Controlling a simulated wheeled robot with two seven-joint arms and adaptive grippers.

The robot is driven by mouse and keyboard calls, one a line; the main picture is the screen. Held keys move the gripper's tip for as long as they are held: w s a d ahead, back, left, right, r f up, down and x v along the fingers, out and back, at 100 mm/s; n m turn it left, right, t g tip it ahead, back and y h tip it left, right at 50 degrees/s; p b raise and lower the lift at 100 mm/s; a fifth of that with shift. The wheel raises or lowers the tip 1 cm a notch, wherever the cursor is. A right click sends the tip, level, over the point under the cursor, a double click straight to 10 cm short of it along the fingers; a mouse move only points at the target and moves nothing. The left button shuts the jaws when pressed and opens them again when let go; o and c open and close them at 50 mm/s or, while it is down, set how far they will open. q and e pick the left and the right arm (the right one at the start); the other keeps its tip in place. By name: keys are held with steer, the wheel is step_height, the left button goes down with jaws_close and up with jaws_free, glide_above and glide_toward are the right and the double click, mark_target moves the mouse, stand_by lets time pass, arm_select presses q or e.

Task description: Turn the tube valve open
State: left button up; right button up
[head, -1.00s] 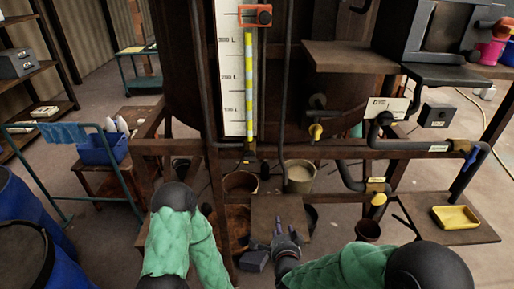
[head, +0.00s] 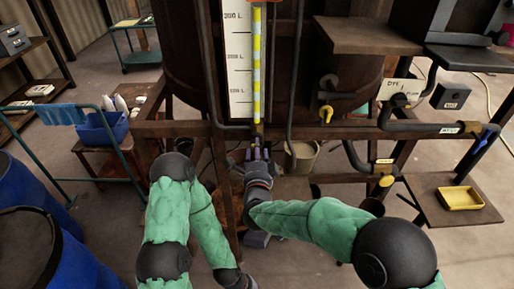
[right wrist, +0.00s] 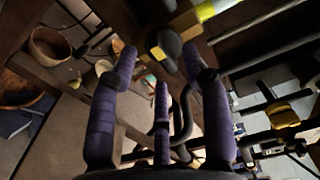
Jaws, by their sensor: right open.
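The sight tube (head: 257,70), striped yellow and white, runs down beside the white litre scale (head: 238,65) on the vat. My right gripper (head: 258,152) is open just below the tube's lower end and hides most of the valve there in the head view. In the right wrist view, the purple fingers of my right gripper (right wrist: 163,75) are spread, and the tube valve's dark handle (right wrist: 168,42) shows between and beyond their tips. The yellow tube end (right wrist: 213,8) is above it. I cannot tell whether a finger touches the handle. My left gripper is out of view.
A wooden beam (head: 360,130) crosses the vat's front close to my right gripper. A bucket (head: 300,155) stands beneath. A yellow tray (head: 460,198) sits at the far right.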

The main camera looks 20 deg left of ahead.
steer(key=shift+x, duration=1.1)
jaws_close()
